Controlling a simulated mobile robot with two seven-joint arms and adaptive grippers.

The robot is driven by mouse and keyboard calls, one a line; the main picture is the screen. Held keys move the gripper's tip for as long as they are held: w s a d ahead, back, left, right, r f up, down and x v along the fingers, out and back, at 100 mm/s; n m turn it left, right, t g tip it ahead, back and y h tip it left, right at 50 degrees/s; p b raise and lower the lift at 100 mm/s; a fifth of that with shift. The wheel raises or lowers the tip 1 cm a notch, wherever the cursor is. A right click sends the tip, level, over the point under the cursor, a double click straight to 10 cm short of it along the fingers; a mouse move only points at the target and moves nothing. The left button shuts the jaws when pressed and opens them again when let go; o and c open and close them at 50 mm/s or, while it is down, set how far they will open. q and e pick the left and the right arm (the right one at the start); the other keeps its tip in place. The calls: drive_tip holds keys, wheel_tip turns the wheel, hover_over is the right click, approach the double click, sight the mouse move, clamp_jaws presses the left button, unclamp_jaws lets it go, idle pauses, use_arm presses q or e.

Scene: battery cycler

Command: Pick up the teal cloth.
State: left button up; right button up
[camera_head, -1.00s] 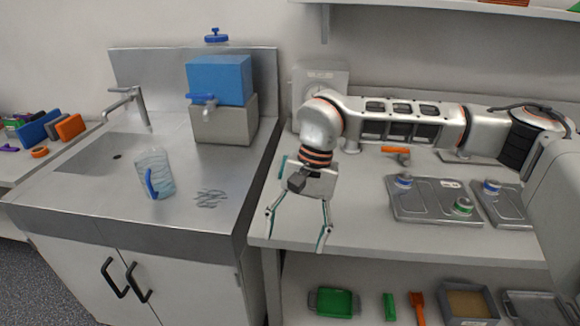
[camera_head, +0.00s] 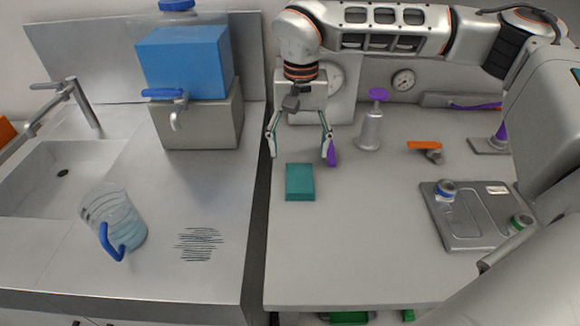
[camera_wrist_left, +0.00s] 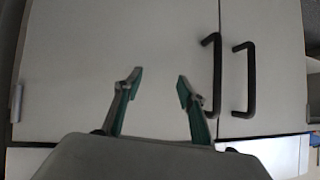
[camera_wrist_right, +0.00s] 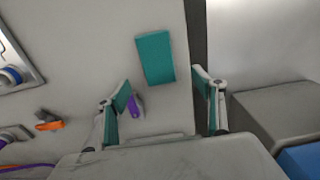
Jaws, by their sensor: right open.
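The teal cloth (camera_head: 300,182) is a folded rectangular block on the grey worktop, near its left edge. It also shows in the right wrist view (camera_wrist_right: 155,58), beyond and between my right fingertips. My right gripper (camera_head: 300,152) is open and empty, above the worktop and just behind the cloth in the head view; it does not touch the cloth. My left gripper (camera_wrist_left: 158,84) is open and empty in the left wrist view, facing white cabinet doors. It is not in the head view.
A purple object (camera_head: 331,153) lies by my right finger. A purple-topped bottle (camera_head: 370,122), an orange-handled tool (camera_head: 425,147) and a metal tray (camera_head: 465,238) stand to the right. Left are a blue tank (camera_head: 188,65) and a water jug (camera_head: 112,218). Worktop in front of the cloth is clear.

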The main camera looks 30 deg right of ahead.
sight(300, 178)
drive_tip(key=f, duration=0.4)
drive_tip(key=s+f, duration=0.1)
drive_tip(key=f, duration=0.2)
drive_tip(key=shift+f, duration=0.3)
drive_tip(key=c, duration=1.2)
